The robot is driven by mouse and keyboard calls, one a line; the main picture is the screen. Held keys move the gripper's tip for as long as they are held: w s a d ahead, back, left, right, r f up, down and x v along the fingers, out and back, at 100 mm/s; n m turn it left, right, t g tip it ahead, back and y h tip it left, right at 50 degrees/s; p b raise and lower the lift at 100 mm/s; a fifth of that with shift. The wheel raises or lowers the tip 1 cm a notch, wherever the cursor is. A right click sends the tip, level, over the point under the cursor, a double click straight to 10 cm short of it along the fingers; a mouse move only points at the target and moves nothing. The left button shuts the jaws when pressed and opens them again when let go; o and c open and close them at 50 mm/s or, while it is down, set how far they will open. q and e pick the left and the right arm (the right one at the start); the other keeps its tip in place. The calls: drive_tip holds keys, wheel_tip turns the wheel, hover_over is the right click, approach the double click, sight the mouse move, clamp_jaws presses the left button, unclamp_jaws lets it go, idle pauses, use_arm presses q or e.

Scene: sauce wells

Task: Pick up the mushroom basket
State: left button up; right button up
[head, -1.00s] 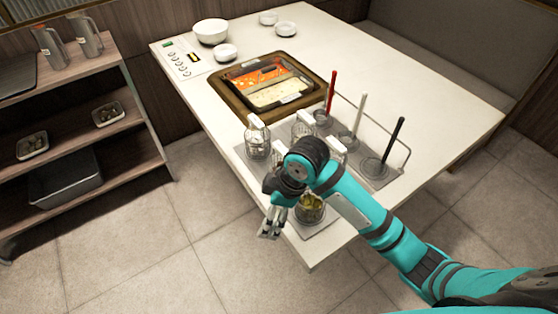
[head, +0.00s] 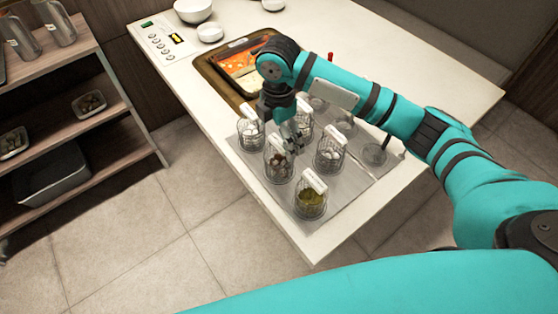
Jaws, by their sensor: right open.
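Several small wire baskets with white handle tags stand on a grey tray (head: 357,184) at the table's near corner. One basket (head: 279,166) holds brown and pale pieces that look like mushrooms, though they are too small to be sure. My right gripper (head: 292,143) is open and points down just above and behind that basket, close to its white tag. Contact cannot be told. Nothing shows in its jaws. My left gripper is not in view.
Neighbouring baskets hold white balls (head: 330,156) and green food (head: 311,203); another basket (head: 251,137) stands at left. A divided hot pot (head: 205,67) is behind, partly hidden by my arm. White bowls (head: 194,10) stand at the back. A shelf (head: 90,130) is at left.

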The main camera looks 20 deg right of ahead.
sight(279, 155)
wheel_tip(279, 155, down, 3)
drive_tip(key=shift+r, duration=0.1)
drive_tip(key=shift+f, duration=0.45)
drive_tip(key=f, duration=0.3)
drive_tip(key=f+p, duration=0.1)
drive_tip(key=shift+w+d+f, duration=0.2)
drive_tip(key=shift+w, duration=0.2)
drive_tip(key=shift+f, duration=0.35)
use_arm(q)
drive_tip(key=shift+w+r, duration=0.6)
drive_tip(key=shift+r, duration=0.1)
use_arm(e)
drive_tip(key=shift+c, duration=0.3)
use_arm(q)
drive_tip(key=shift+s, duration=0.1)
use_arm(e)
drive_tip(key=shift+r, duration=0.1)
drive_tip(key=c, duration=1.1)
